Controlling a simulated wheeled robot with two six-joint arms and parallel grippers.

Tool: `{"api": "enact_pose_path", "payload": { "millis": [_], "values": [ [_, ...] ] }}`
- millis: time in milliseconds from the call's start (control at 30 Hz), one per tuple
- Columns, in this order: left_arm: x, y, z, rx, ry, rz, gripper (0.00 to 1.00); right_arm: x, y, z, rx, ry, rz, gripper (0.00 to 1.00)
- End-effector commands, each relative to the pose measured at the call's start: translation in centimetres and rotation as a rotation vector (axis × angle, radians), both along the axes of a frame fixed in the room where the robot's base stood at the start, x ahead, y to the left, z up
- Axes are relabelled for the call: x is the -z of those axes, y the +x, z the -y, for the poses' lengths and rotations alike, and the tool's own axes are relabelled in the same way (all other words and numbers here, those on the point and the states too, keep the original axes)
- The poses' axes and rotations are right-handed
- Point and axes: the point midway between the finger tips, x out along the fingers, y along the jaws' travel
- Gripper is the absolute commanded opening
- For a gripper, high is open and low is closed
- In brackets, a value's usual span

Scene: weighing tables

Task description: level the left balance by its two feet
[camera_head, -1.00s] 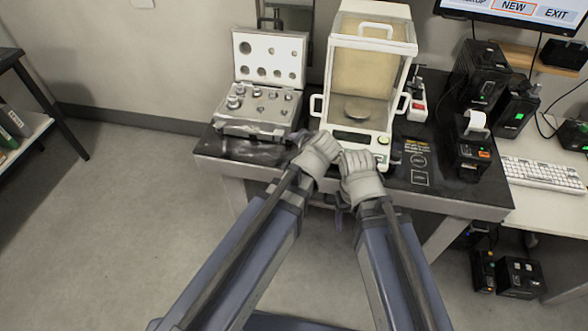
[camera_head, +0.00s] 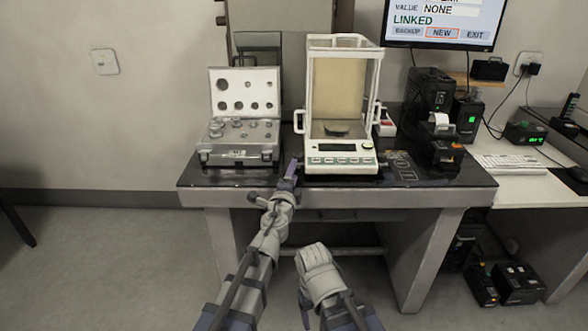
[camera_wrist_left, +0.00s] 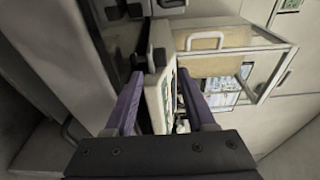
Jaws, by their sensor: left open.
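The left balance (camera_head: 340,160) is a white weighing balance with a clear-walled draft case and a dark pan. It stands on the dark table, its front panel facing me. My left gripper (camera_head: 284,180) is at the table's front edge, just left of the balance's front corner. In the left wrist view its two purple fingers (camera_wrist_left: 160,76) are apart, with the balance's pale base (camera_wrist_left: 158,105) showing between them. A small dark knob-like part (camera_wrist_left: 158,57) shows beyond the fingertips; I cannot tell if it is a foot. My right gripper (camera_head: 307,308) hangs low before the table, its fingers unclear.
An open case of metal weights (camera_head: 240,155) stands left of the balance. A small printer (camera_head: 440,145) and black boxes stand to the right, below a monitor (camera_head: 445,22). The dark table top (camera_head: 400,180) has a narrow clear strip along its front.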

Motion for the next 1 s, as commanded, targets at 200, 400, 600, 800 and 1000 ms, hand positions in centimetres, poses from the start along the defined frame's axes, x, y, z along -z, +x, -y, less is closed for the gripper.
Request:
{"api": "enact_pose_path", "payload": {
  "millis": [200,400,600,800,1000],
  "values": [
    [-0.1,1.2,0.2,-0.002,-0.002,0.000,0.55,-0.1,0.0,0.0,0.000,0.000,0.000,0.71],
    [-0.1,4.0,0.7,-0.002,-0.003,-0.001,0.55,-0.1,0.0,0.0,0.000,0.000,0.000,0.71],
    [-0.1,6.9,1.2,-0.002,-0.003,-0.001,0.55,0.0,0.0,0.0,0.000,0.000,0.000,0.71],
    [-0.1,7.8,1.4,-0.002,-0.004,-0.001,0.55,0.0,0.0,0.0,0.000,0.000,0.000,0.71],
    [0.0,7.6,1.3,-0.002,-0.003,-0.001,0.52,0.0,0.0,0.0,0.000,0.000,0.000,0.71]
  ]
}}
